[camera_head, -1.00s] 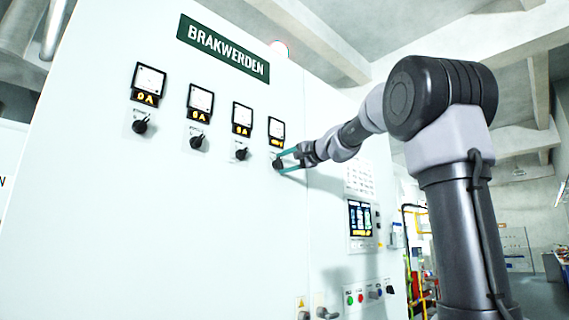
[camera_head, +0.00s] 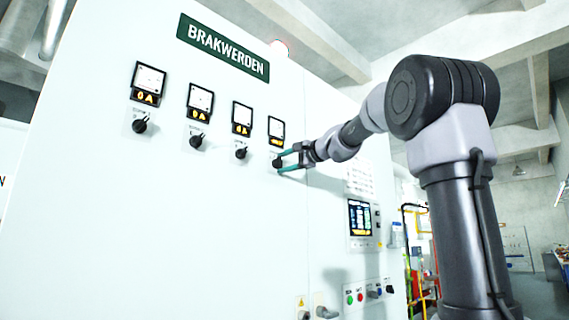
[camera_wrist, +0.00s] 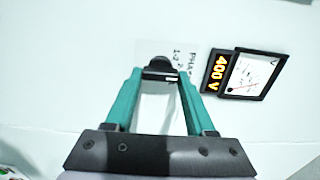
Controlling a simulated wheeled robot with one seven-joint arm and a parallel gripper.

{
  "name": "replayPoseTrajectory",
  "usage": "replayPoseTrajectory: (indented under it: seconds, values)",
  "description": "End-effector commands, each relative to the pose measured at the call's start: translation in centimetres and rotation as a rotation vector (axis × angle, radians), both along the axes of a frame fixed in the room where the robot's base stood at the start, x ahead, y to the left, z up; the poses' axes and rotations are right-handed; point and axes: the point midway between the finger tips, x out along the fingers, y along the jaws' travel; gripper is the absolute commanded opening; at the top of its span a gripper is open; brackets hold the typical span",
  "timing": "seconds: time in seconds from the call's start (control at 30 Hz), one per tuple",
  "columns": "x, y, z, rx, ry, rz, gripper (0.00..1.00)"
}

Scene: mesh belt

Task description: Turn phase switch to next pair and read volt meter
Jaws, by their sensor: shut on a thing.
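The phase switch (camera_wrist: 160,66) is a dark rotary knob on the white cabinet front, beside a label that starts "PHA" in the wrist view. My gripper (camera_wrist: 160,78) has its two teal fingers on either side of the knob, shut on it. In the head view my gripper (camera_head: 280,162) reaches the rightmost knob of the row, just below the volt meter (camera_head: 276,128). In the wrist view the volt meter (camera_wrist: 246,75) shows an orange "400 V" display next to its white needle dial. The switch's exact pointer position is hard to read.
Several meters with orange displays, such as this ammeter (camera_head: 147,84), and black knobs sit left on the same cabinet (camera_head: 90,230). A control screen (camera_head: 361,218) and a row of push buttons (camera_head: 362,297) are lower right, below my arm. The air before the left panel is clear.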

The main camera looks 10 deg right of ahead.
Motion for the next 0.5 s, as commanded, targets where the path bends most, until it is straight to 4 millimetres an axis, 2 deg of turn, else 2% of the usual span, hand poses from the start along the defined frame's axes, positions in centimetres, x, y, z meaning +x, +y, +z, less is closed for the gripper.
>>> replayPoseTrajectory:
  seconds: [0.03,0.07,0.1,0.37,0.5]
  values:
    - [0.04,-0.03,-0.10,-0.001,0.002,-0.001,0.66]
    - [0.04,-0.03,-0.10,-0.001,0.002,-0.001,0.78]
    - [0.04,-0.03,-0.09,-0.001,0.001,-0.001,0.85]
    - [0.01,-0.02,-0.03,-0.001,0.000,0.000,0.85]
    - [-0.65,-0.37,0.04,-0.002,-0.001,-0.001,0.85]
